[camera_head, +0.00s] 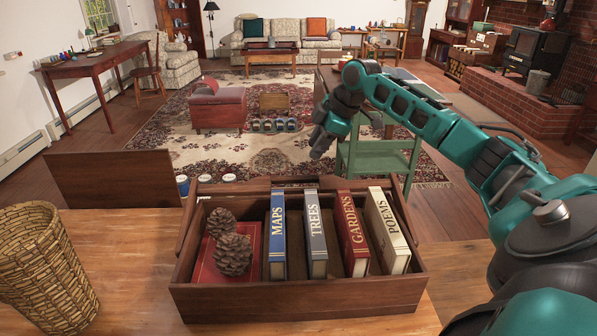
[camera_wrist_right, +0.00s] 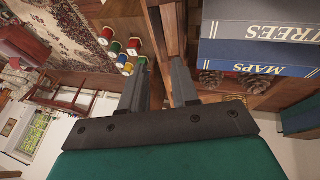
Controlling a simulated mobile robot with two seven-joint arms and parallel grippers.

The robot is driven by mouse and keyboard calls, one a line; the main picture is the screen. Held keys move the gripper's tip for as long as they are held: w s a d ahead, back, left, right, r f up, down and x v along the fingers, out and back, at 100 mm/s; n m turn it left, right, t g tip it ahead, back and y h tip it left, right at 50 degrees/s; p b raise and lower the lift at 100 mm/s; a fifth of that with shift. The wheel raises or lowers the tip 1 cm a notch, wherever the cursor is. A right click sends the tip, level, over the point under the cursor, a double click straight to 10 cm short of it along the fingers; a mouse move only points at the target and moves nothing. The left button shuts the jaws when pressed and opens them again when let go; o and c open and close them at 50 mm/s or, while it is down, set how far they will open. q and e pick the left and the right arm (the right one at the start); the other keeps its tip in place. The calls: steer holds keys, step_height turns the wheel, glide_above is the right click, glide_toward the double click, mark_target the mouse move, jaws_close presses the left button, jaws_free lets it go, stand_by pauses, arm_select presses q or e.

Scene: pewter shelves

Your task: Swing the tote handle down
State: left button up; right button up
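The tote is an open brown wooden box (camera_head: 300,303) on the table in the head view. A wooden bar with a darker middle (camera_head: 293,181), seemingly its handle, lies low along the back rim, with side arms along the left and right ends. My right gripper (camera_head: 318,142) is beyond the back rim in the head view, pointing down. In the wrist view its two fingers (camera_wrist_right: 160,90) are apart, with brown wooden strips (camera_wrist_right: 172,35) just ahead of them. Whether they touch the wood I cannot tell. My left gripper is not in view.
The box holds books marked MAPS (camera_head: 278,235), TREES (camera_head: 314,235), GARDENS (camera_head: 352,235) and POEMS (camera_head: 387,230), and pinecones (camera_head: 233,255) on a red book. A wicker basket (camera_head: 45,270) stands at left. Colourful spools (camera_wrist_right: 130,55) show in the wrist view.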

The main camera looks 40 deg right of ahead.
mark_target(296, 177)
steer(key=x, duration=1.1)
steer(key=shift+w+a+f+b, duration=0.15)
steer(key=shift+b, duration=0.25)
jaws_close()
